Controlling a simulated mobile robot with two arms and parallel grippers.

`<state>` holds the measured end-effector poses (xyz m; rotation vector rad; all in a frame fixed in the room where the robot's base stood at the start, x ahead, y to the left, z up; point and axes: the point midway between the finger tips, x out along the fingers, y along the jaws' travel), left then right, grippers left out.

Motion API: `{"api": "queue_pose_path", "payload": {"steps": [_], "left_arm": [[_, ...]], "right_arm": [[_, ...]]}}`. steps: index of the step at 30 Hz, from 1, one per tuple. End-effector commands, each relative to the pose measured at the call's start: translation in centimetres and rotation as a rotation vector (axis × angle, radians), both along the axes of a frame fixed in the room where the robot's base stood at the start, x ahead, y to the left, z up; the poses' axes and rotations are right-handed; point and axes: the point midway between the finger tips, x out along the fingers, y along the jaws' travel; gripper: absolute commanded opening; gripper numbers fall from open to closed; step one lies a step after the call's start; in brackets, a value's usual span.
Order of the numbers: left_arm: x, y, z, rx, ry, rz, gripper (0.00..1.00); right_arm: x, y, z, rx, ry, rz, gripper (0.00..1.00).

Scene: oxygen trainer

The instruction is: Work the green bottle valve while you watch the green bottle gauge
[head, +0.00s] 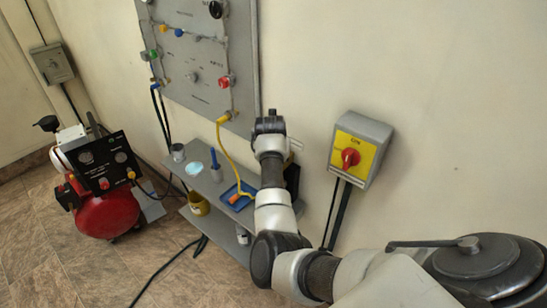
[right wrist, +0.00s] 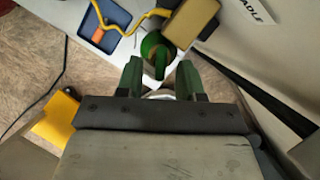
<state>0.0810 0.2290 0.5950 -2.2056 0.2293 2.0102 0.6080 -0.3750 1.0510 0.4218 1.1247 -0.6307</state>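In the right wrist view a round green thing (right wrist: 154,48), which looks like the top of the green bottle, stands at the edge of a pale shelf. My right gripper (right wrist: 160,74) is open, its two fingers apart, with the green thing just ahead of the gap between them. I cannot tell whether they touch it. I cannot make out the valve's details or the bottle gauge. In the head view my right gripper (head: 269,126) is over the grey shelf, in front of the wall, and no green bottle shows; my arm covers part of the shelf. My left gripper is not in view.
A blue tray (right wrist: 90,31) with an orange piece and a yellow hose (right wrist: 122,29) lies beside the green thing; a tan box (right wrist: 195,18) is on its other side. A grey panel (head: 205,52), yellow switch box (head: 340,165) and red compressor (head: 107,212) stand around.

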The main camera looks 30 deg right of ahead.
Motion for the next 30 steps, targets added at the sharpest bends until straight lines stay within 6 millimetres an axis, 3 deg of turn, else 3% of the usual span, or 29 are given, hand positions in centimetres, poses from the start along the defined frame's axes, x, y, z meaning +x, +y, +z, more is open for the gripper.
{"api": "queue_pose_path", "payload": {"steps": [2,9,20,30], "left_arm": [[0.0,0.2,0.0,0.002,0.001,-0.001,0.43],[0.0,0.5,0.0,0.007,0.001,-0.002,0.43],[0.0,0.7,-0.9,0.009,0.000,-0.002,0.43],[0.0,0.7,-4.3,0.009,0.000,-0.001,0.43]], "right_arm": [[0.0,0.0,0.0,-0.001,0.001,0.000,0.34],[0.0,0.0,0.0,-0.001,0.000,0.000,0.00],[0.1,0.1,-0.1,0.000,-0.002,-0.043,0.00],[0.3,0.3,-0.4,0.002,-0.003,-0.257,0.00]]}}
